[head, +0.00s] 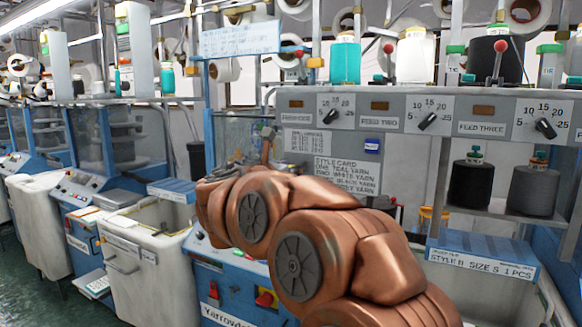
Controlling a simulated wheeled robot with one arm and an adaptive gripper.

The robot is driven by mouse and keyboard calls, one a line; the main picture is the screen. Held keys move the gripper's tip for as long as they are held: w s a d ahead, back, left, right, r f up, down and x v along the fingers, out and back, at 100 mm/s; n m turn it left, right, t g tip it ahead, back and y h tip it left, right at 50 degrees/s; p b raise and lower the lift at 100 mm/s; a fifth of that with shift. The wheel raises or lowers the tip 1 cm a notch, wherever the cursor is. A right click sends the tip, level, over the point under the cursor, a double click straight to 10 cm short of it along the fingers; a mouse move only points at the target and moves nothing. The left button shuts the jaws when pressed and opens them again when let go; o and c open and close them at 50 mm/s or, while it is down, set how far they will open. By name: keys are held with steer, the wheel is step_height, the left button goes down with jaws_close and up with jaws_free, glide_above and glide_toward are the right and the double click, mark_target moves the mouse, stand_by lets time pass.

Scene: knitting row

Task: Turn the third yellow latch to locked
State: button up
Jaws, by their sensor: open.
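My copper-coloured arm reaches from the bottom right toward the machine in the middle. Only a small part of my gripper (266,150) shows, as a narrow tip beyond the arm links, in front of the grey panel's left end. The rest of it is hidden. I cannot make out a clear yellow latch. The grey panel (400,153) carries small amber rectangles above the labels FEED ONE, FEED TWO and FEED THREE; the third rectangle (477,110) is at the right. Black-pointer dials stand beside the labels, the third dial (544,128) at far right.
Yarn cones, a teal one (345,62) and a black one (494,60) among them, stand above the panel. Two dark cones (472,180) sit on a shelf below it. A style card (345,175) hangs on the panel. White bins (150,255) and blue machines line the left.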

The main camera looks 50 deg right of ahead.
steer(key=shift+c, duration=0.3)
jaws_close()
steer(key=shift+s+m+b, duration=0.15)
steer(key=shift+m+b, duration=0.25)
steer(key=shift+b, duration=0.1)
steer(key=shift+s+d+f+m+b, duration=0.1)
steer(key=shift+m+b, duration=0.4)
steer(key=m+b, duration=0.5)
steer(key=s+f+m+b, duration=0.1)
steer(key=m+b, duration=0.4)
steer(key=b, duration=0.1)
steer(key=f+m+b, duration=0.1)
steer(key=m+b, duration=0.5)
steer(key=shift+s+d, duration=0.2)
steer(key=shift+s, duration=0.05)
